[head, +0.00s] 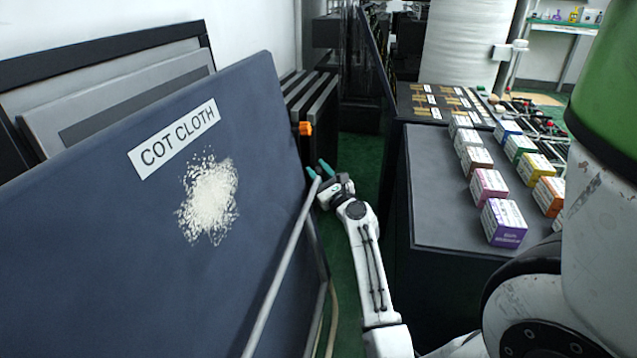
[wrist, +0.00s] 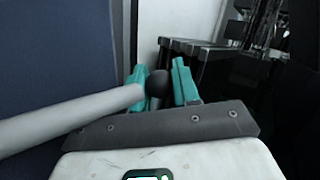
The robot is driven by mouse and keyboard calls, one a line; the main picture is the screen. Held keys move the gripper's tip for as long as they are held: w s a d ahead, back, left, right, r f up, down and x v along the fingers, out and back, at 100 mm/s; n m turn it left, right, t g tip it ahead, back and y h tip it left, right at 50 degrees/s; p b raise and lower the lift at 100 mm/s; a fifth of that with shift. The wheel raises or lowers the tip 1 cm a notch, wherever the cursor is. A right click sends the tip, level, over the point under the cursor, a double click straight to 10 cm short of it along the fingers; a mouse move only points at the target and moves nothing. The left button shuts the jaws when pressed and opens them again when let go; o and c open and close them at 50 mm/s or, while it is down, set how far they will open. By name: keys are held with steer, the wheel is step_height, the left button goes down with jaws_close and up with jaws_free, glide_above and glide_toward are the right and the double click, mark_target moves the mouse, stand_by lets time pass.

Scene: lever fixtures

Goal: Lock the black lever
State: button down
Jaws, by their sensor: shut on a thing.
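A long grey rod with a dark rounded end, apparently the lever, runs up the right side of the dark blue panel in the head view (head: 280,270). In the wrist view the rod (wrist: 70,117) comes in from the left. Its dark end (wrist: 157,84) lies between my teal fingers. My gripper (head: 319,170) is at the upper end of the rod, and in the wrist view my gripper (wrist: 159,68) is shut on that end. The rod's lower end is out of frame, so its pivot and any lock are not visible.
The blue panel labelled COT CLOTH (head: 90,250) leans close on the left. A dark bench (head: 440,200) with several coloured boxes stands on the right. A narrow green floor strip (head: 357,160) lies between.

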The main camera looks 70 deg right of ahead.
steer(key=shift+a, duration=0.1)
stand_by(0.3)
steer(key=c, duration=0.9)
jaws_free()
steer(key=shift+o, duration=0.2)
steer(key=shift+r+p, duration=0.2)
steer(key=shift+p, duration=0.45)
